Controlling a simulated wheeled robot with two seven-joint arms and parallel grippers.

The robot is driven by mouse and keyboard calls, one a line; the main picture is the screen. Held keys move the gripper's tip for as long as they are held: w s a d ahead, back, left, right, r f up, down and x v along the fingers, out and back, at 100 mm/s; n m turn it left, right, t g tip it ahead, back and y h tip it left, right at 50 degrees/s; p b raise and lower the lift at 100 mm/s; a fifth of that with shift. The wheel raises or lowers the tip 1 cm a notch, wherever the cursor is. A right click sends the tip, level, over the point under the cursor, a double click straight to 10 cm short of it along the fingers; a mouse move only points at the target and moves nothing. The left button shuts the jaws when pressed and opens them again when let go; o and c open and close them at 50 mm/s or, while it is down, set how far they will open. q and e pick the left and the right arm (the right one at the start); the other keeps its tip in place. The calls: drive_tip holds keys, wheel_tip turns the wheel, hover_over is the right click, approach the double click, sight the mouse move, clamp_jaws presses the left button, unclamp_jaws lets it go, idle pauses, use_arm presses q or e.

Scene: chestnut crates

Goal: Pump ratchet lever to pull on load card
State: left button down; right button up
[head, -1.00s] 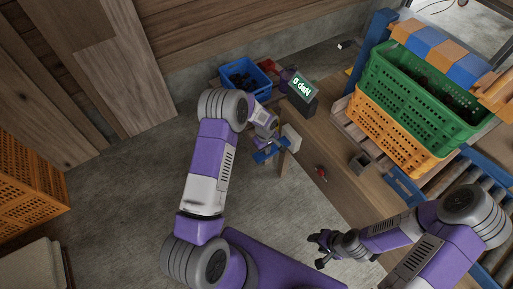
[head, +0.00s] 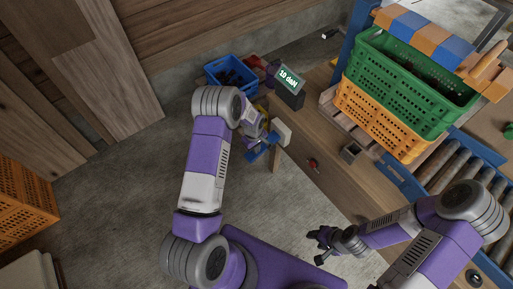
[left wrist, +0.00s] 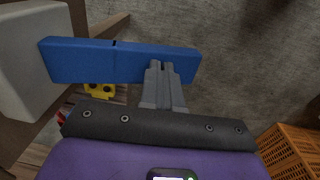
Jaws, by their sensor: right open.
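A blue bar, seemingly the ratchet lever's handle (head: 262,153), stands off the bench's near left end beside a pale block (head: 283,132). In the left wrist view the bar (left wrist: 85,62) lies across the upper middle. My left gripper (left wrist: 161,68) has its grey fingers close together, with their tips overlapping the bar; I see no bar clasped between them. A dark display box (head: 289,78) on the bench reads "10 daN". My right gripper (head: 316,246) is open and empty over the floor, in front of the bench. The ratchet body is mostly hidden.
Green (head: 400,85) and orange (head: 380,118) crates are stacked on the bench at the right. A blue bin (head: 231,74) stands at the back. A roller conveyor (head: 455,163) runs at the right. An orange crate (head: 22,203) stands at far left. The floor between is clear.

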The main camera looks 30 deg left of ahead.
use_arm(q)
drive_tip(key=shift+s+f, duration=0.4)
drive_tip(key=shift+s, duration=0.05)
drive_tip(key=r+p, duration=0.1)
drive_tip(key=r, duration=0.1)
drive_tip(key=r+p, duration=0.1)
drive_tip(key=r, duration=0.1)
drive_tip(key=r+p, duration=0.2)
drive_tip(key=shift+s+a, duration=0.35)
wheel_tip(320, 180, up, 8)
drive_tip(key=s+a+p, duration=0.1)
drive_tip(key=s+p, duration=0.1)
drive_tip(key=shift+r, duration=0.1)
drive_tip(key=s+d+f+m+h, duration=0.2)
drive_tip(key=s+d+f+m, duration=0.2)
drive_tip(key=s+d, duration=0.5)
drive_tip(key=s+d+f+m+h, duration=0.2)
drive_tip(key=s+d+f+m, duration=0.2)
drive_tip(key=s+d, duration=0.5)
drive_tip(key=shift+s+f+m, duration=0.25)
drive_tip(key=shift+s+m, duration=0.65)
drive_tip(key=shift+s, duration=0.2)
drive_tip(key=shift+a, duration=0.1)
